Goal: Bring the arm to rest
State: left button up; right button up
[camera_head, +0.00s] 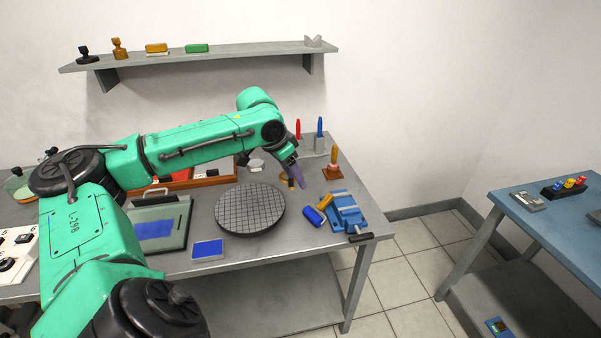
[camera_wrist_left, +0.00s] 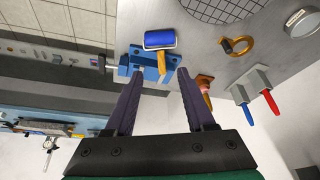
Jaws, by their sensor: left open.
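My left arm (camera_head: 190,145) reaches from the left over the grey table (camera_head: 205,277). Its gripper (camera_head: 297,176) hangs above the table's right part, near the round dark grid plate (camera_head: 250,208). In the left wrist view the two dark fingers (camera_wrist_left: 160,78) are spread apart with nothing between them. Beyond the fingertips in that view are a blue vise-like block (camera_wrist_left: 145,66) and a blue cylinder (camera_wrist_left: 160,39). My right gripper is not in view.
The vise-like block (camera_head: 345,212) sits at the table's right edge. A wall shelf (camera_head: 220,54) runs above. A blue table (camera_head: 550,220) stands right, across open floor.

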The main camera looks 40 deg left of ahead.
pick_arm(q)
jog(key=s+d+f+m+h, duration=0.15)
jog(key=s+d+f, duration=0.25)
jog(key=d+f, duration=0.6)
jog(key=s+d+f+m, duration=0.2)
jog(key=s+d+f, duration=0.1)
jog(key=d+f, duration=0.65)
jog(key=s+a+f+n+y, duration=0.2)
jog(key=s+n, duration=0.2)
jog(key=s, duration=0.4)
jog(key=s+f+g, duration=0.1)
jog(key=s+f, duration=0.1)
jog(key=f, duration=1)
jog(key=s+f+g, duration=0.1)
jog(key=s+f, duration=0.1)
jog(key=f, duration=1)
jog(key=s+a+f+g, duration=0.1)
jog(key=s+a+f, duration=0.2)
jog(key=s+f, duration=1)
jog(key=s, duration=0.3)
jog(key=shift+a, duration=0.15)
jog(key=shift+f+m+y, duration=0.1)
jog(key=shift+m+y, duration=0.15)
